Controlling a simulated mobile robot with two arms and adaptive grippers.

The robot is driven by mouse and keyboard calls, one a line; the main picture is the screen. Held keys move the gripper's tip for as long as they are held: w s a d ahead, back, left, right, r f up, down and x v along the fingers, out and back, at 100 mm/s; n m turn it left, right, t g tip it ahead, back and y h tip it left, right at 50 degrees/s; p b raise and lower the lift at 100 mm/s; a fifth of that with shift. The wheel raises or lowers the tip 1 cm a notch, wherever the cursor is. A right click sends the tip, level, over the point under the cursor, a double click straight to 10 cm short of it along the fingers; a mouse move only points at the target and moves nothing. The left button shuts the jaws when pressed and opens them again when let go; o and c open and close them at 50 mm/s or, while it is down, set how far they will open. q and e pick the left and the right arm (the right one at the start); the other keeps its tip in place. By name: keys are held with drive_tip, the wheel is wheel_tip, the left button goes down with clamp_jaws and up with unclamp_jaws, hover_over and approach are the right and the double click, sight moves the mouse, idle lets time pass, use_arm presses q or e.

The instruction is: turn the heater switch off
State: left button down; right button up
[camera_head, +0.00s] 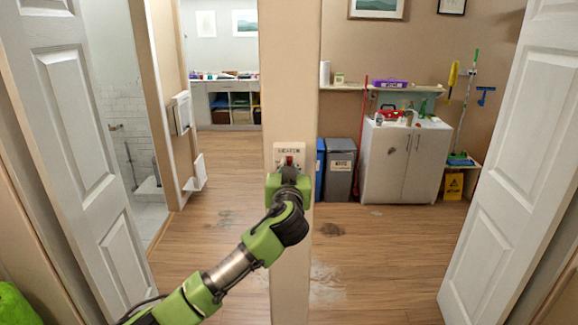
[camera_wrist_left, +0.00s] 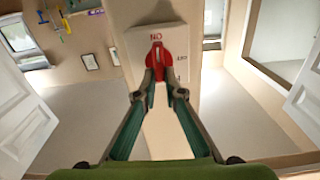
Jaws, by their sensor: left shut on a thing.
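The heater switch plate (camera_head: 281,149) is a pale panel on the beige post at the picture's centre in the head view. Its red lever (camera_head: 290,160) shows just above my left gripper (camera_head: 289,174), which hides the plate's lower part. In the left wrist view the plate (camera_wrist_left: 137,43) appears upside down, with a red word that reads as ON when turned over. The red lever (camera_wrist_left: 158,52) is close to that word. My left gripper (camera_wrist_left: 158,78) has its two fingertips closed on the lever. My right gripper is in neither view.
The beige post (camera_head: 290,80) stands between two open white doors (camera_head: 80,150). Behind it are a white cabinet (camera_head: 390,165), a grey bin (camera_head: 340,165) and a blue bin (camera_head: 320,165). The wooden floor has dark and wet patches (camera_head: 331,229).

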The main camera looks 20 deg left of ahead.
use_arm(q)
drive_tip(key=shift+w+d+f+m, duration=0.1)
drive_tip(key=shift+d+f+m, duration=0.2)
drive_tip(key=shift+m, duration=2.55)
drive_tip(key=shift+w+d+f+m, duration=0.15)
drive_tip(key=shift+f+m, duration=0.1)
drive_tip(key=shift+m, duration=2.65)
drive_tip(key=shift+s+d+f+m, duration=0.1)
drive_tip(key=shift+d+f+m, duration=0.2)
drive_tip(key=shift+m, duration=2.55)
drive_tip(key=c, duration=2.1)
unclamp_jaws()
drive_tip(key=shift+c, duration=0.2)
